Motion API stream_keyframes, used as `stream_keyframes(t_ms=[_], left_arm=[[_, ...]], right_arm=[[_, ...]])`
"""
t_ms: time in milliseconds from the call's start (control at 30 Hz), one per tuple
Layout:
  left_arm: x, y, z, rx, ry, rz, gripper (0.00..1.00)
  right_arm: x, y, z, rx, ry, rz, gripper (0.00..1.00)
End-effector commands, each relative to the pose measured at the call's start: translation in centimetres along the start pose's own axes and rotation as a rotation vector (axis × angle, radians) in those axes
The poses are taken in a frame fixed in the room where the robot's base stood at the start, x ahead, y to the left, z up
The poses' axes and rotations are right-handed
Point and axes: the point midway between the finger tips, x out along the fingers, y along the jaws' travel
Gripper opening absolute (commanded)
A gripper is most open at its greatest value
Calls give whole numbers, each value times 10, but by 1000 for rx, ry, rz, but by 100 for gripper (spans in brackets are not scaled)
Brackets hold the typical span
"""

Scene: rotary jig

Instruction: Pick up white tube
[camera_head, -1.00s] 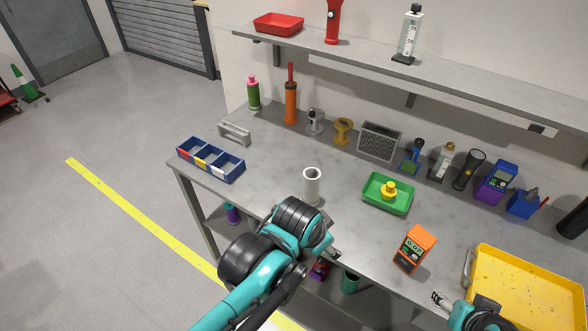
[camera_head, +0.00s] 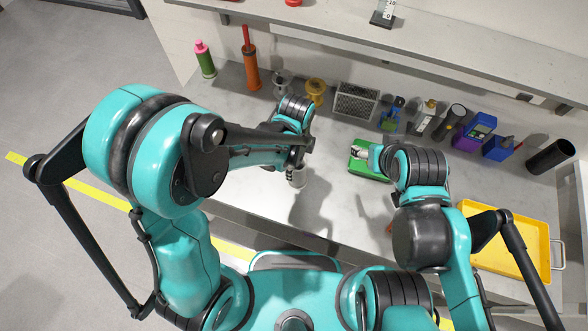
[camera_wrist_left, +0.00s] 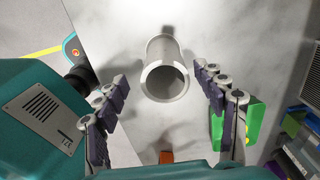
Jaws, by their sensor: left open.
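The white tube (camera_head: 298,178) stands upright on the grey bench, partly hidden by my left gripper (camera_head: 294,165) in the head view. In the left wrist view the tube (camera_wrist_left: 165,72) is seen from above, with its round open end towards the camera. The open fingers of my left gripper (camera_wrist_left: 160,82) appear on either side of the tube, with a visible gap at each side. My right gripper (camera_head: 364,153) is over the green tray (camera_head: 362,172); its fingers are too small and covered to read.
Behind stand an orange bottle (camera_head: 251,70), a yellow spool (camera_head: 315,91) and a grey filter box (camera_head: 355,102). A yellow tray (camera_head: 520,240) lies at the right. The shelf (camera_head: 400,45) overhangs the back.

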Motion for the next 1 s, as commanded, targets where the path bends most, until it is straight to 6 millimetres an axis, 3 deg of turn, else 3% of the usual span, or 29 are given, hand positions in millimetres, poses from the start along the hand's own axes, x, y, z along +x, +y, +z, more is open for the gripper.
stream_keyframes(t_ms=[300,600,833,1000], left_arm=[[46,-4,-5,-1,0,-1,70],[50,-4,-5,-2,0,-1,70],[49,-4,-5,-3,0,-1,11],[49,-4,-5,-3,0,-1,11]], right_arm=[[11,0,8,0,0,0,62],[11,0,8,0,0,0,62],[11,0,8,0,0,0,62],[11,0,8,0,0,0,62]])
